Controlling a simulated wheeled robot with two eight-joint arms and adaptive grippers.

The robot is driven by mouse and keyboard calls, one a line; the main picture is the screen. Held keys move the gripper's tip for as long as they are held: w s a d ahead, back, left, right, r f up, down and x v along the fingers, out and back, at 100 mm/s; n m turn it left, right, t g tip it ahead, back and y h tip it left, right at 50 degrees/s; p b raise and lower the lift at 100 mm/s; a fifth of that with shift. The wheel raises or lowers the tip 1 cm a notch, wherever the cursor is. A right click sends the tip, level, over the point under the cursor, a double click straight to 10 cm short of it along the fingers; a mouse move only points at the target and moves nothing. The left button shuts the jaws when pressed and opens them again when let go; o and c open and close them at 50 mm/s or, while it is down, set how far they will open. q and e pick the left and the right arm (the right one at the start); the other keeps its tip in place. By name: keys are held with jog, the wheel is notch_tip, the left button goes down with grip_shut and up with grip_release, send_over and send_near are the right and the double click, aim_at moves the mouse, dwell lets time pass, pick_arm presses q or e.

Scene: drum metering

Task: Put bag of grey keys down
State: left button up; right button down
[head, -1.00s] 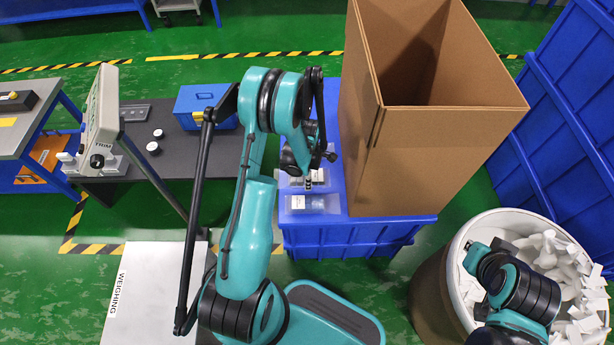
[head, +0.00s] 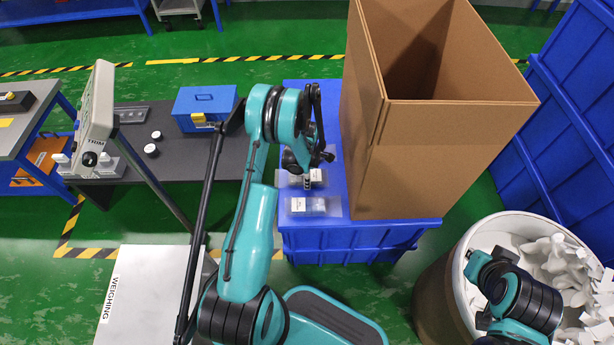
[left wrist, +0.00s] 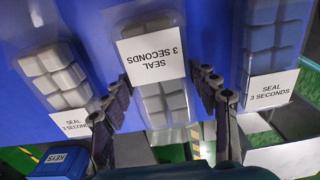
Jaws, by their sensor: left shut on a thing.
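The bags lie on a blue crate (head: 345,238), beside a tall open cardboard box (head: 440,150). A drum (head: 440,285) of white pieces is at lower right. A dark bench (head: 200,160) with a blue box (head: 205,105) and a white weighing platform (head: 145,290) are left.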

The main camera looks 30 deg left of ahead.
pick_arm(q)
jog(key=o, duration=1.4)
jog(key=shift+f, duration=0.1)
notch_tip(320, 180, up, 12)
jog(key=p, duration=0.4)
notch_tip(320, 180, up, 9)
jog(key=m+t, duration=0.1)
jog(key=m, duration=0.3)
send_over(313, 180)
jog(key=s+d+r+m+t, duration=0.1)
jog(key=s+d+r+m, duration=0.15)
jog(key=r, duration=0.25)
jog(key=s+d+r+m+t, duration=0.1)
jog(key=d+r+m, duration=0.1)
jog(key=r+m, duration=0.25)
jog(key=shift+s+d+r+m+t, duration=0.7)
jog(key=shift+s+d+r+m, duration=0.7)
jog(key=shift+s+m, duration=0.95)
jog(key=shift+s+d+r+m+t, duration=0.7)
jog(key=shift+s+d+r+m, duration=0.65)
jog(key=shift+s+m, duration=1)
jog(key=shift+s+d+r+m+t, duration=0.7)
jog(key=shift+s+d+r+m, duration=0.65)
jog(key=shift+s+m, duration=1)
